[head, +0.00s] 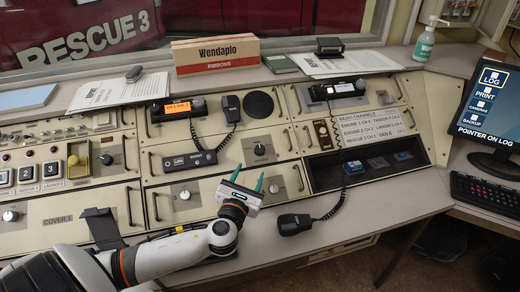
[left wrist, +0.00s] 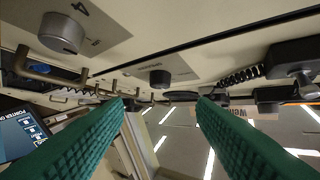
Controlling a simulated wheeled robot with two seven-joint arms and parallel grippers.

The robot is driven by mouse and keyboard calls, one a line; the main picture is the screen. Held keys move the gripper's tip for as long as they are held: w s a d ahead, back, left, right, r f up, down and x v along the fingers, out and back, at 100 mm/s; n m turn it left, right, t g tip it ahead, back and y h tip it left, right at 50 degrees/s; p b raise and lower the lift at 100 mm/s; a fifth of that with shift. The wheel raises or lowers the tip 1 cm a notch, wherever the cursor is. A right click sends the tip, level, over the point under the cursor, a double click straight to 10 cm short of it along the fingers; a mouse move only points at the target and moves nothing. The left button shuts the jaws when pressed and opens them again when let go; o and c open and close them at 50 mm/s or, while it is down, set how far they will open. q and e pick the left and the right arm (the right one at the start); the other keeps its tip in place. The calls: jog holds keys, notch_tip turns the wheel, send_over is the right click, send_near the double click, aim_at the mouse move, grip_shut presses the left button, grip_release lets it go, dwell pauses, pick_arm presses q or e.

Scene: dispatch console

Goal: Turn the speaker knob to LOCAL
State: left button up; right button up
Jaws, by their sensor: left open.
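The speaker knob (head: 259,149) is a small dark round knob on a light panel below the round black speaker grille (head: 258,104). In the left wrist view the dark knob (left wrist: 160,79) shows above the gap between my fingers, with small lettering on its plate too blurred to read. My left gripper (head: 248,178) has green fingers spread open, empty. In the head view it is just below the knob, apart from it. The knob's pointing direction cannot be made out. My right gripper is not in view.
A grey knob (head: 274,188) marked 4 in the left wrist view (left wrist: 62,33) is close by my gripper. A corded handset (head: 293,224) lies at the console's front edge. Metal handles (head: 299,177) stick out nearby.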

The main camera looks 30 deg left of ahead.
aim_at(260, 150)
pick_arm(q)
jog(key=x, duration=0.5)
jog(key=shift+w+r, duration=0.1)
jog(key=shift+r, duration=0.1)
jog(key=x, duration=0.3)
jog(key=shift+w+a+f, duration=0.1)
jog(key=shift+w, duration=0.25)
jog(key=shift+w+a, duration=0.15)
jog(key=shift+w, duration=0.25)
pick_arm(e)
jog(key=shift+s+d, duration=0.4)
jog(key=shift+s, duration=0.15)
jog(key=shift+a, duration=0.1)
pick_arm(q)
jog(key=shift+c, duration=1.2)
jog(key=c, duration=0.7)
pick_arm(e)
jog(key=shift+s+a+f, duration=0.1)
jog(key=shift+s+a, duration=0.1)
